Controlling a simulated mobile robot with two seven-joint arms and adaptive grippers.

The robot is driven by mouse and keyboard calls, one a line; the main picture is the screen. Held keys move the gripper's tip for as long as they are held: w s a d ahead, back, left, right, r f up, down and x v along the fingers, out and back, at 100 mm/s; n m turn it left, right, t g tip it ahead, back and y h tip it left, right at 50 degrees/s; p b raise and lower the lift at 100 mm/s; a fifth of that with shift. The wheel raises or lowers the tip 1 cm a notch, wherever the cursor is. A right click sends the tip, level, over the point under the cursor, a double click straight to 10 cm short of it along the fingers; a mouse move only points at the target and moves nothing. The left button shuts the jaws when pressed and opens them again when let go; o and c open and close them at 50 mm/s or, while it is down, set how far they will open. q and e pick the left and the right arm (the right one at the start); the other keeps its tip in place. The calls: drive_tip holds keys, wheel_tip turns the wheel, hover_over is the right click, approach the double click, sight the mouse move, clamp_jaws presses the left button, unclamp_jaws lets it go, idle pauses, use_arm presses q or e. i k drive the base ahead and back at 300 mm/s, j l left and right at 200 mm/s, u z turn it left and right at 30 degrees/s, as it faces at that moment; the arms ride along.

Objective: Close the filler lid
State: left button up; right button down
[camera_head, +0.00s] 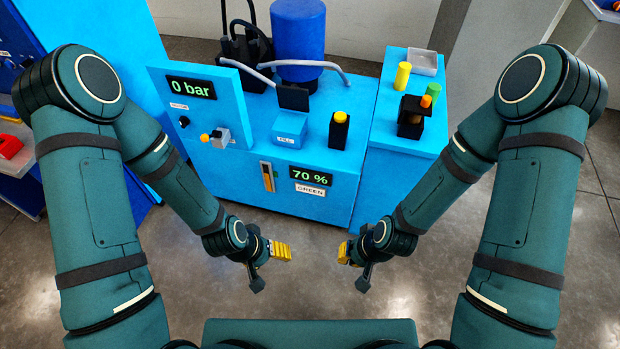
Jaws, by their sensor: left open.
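The filler lid (293,97) is a dark square flap. It stands raised at the back of the light blue filler box (289,132), which carries a "FILL" label, on top of the blue machine. My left gripper (273,257) is open and empty, low in front of the machine and apart from the lid. My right gripper (352,258) is also low in front of the machine, to the right and apart from it. Its fingers are seen edge-on, so their opening is unclear.
A black block with a yellow top (339,130) stands right of the filler box. A grey hose (305,64) runs behind the lid. The upright panel with the "0 bar" display (192,88) stands to the left. A side cabinet (395,121) holds small bottles. The floor in front is clear.

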sight(293, 98)
drive_tip(key=j+z, duration=0.1)
drive_tip(key=z, duration=0.55)
drive_tip(key=i+j+z, duration=0.15)
drive_tip(key=j+z, duration=0.2)
drive_tip(key=i+j+z, duration=0.1)
drive_tip(key=j+z, duration=0.3)
drive_tip(key=j, duration=0.15)
